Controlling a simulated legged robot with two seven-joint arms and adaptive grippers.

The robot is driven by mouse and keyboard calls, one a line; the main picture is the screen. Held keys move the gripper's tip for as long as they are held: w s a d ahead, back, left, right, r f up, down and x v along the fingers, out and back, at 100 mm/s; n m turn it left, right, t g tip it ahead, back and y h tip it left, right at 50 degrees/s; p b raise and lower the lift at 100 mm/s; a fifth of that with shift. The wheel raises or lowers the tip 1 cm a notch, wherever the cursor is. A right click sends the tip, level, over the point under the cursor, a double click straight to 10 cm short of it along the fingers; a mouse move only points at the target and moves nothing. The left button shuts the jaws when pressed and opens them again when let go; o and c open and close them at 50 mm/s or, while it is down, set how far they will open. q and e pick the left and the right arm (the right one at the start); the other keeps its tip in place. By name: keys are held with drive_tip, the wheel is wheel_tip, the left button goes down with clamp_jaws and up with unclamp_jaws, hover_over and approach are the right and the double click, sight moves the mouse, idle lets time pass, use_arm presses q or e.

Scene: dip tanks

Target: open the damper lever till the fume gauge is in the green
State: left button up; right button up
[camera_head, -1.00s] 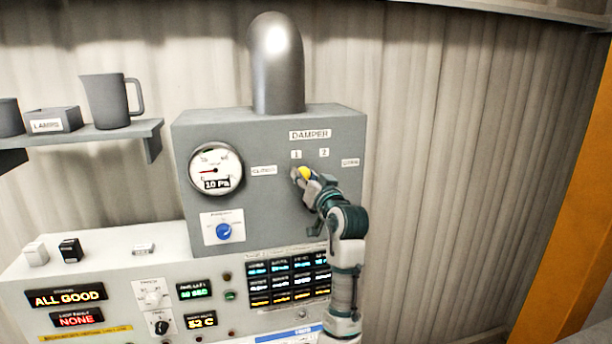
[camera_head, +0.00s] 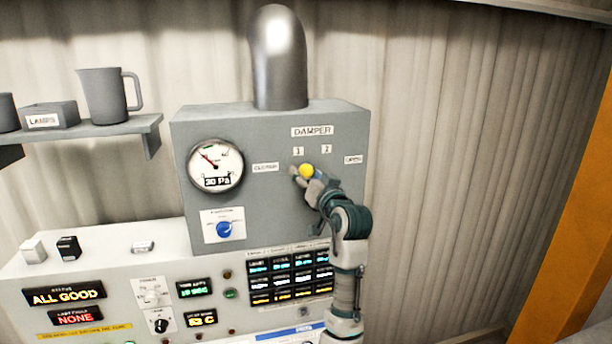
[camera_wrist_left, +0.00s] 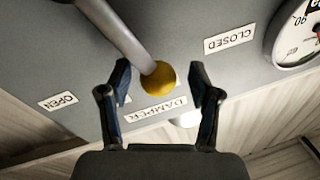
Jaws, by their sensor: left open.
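The damper lever has a yellow knob (camera_head: 306,170), below the plates 1 and 2 and between the CLOSED (camera_head: 265,167) and OPEN (camera_head: 353,160) plates. In the left wrist view, its grey rod (camera_wrist_left: 115,30) ends in the same yellow knob (camera_wrist_left: 157,78). My left gripper (camera_head: 308,180) is at the knob. In the left wrist view, my left gripper (camera_wrist_left: 160,92) is open, one finger on each side of the knob with gaps. The fume gauge (camera_head: 216,166) reads 30 Pa, its red needle pointing to the upper left. My right gripper is out of view.
The grey damper box (camera_head: 240,130) carries a metal pipe (camera_head: 280,60) and a blue knob (camera_head: 224,229). A control panel (camera_head: 110,260) with displays lies below. A shelf (camera_head: 90,132) with a jug (camera_head: 107,95) is at left. An orange post (camera_head: 570,200) stands at right.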

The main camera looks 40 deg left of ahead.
use_arm(q)
drive_tip(key=v, duration=1.1)
drive_tip(key=shift+w+d+f, duration=0.2)
drive_tip(key=shift+d, duration=0.05)
drive_tip(key=shift+a, duration=0.2)
drive_tip(key=shift+d+f, duration=0.1)
